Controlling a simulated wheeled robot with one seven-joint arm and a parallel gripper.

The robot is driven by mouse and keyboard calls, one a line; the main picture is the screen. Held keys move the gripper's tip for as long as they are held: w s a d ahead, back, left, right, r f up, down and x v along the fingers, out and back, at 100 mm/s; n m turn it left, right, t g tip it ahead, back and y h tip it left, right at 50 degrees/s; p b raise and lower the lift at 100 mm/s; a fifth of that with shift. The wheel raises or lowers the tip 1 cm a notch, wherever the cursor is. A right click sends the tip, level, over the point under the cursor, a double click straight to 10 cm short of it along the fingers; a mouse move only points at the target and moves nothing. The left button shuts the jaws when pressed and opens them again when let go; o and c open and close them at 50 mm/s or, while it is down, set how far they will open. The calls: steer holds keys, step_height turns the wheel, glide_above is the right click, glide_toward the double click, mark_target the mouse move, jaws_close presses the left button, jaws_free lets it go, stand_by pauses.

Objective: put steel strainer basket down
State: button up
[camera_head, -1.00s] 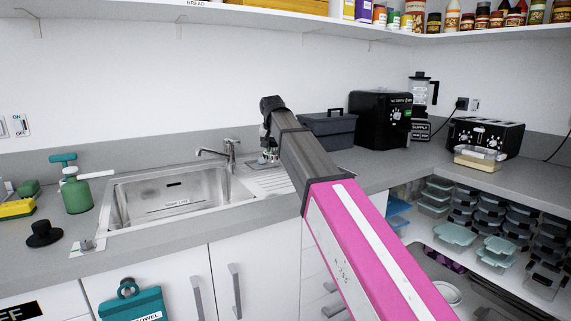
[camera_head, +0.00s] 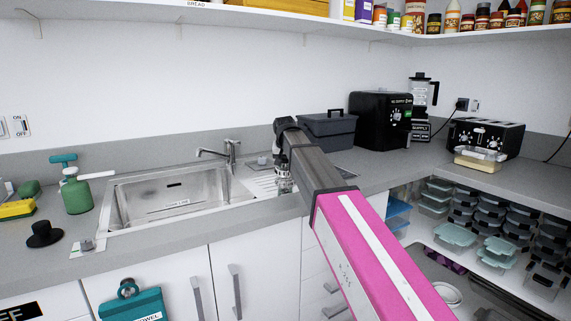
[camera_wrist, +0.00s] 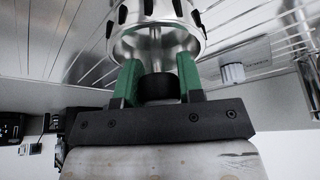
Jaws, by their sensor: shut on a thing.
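The steel strainer basket (camera_wrist: 157,28) fills the top middle of the wrist view, a shiny metal cup with dark slots and a stem below it. My gripper (camera_wrist: 160,78) has green fingertips on either side of the stem and its black knob, and is shut on it. In the head view my gripper (camera_head: 284,174) is over the ribbed drainboard (camera_head: 258,183) right of the sink, mostly hidden behind my arm. Whether the basket touches the drainboard cannot be told.
The sink basin (camera_head: 165,198) and tap (camera_head: 230,150) lie to the left. A small grey item (camera_head: 264,161) is at the drainboard's back. A dark grey bin (camera_head: 328,128) and black toaster oven (camera_head: 380,120) stand behind right. Ribbed surface around the basket looks clear.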

steer(key=shift+f, duration=0.1)
steer(key=o, duration=1)
steer(key=v, duration=1.2)
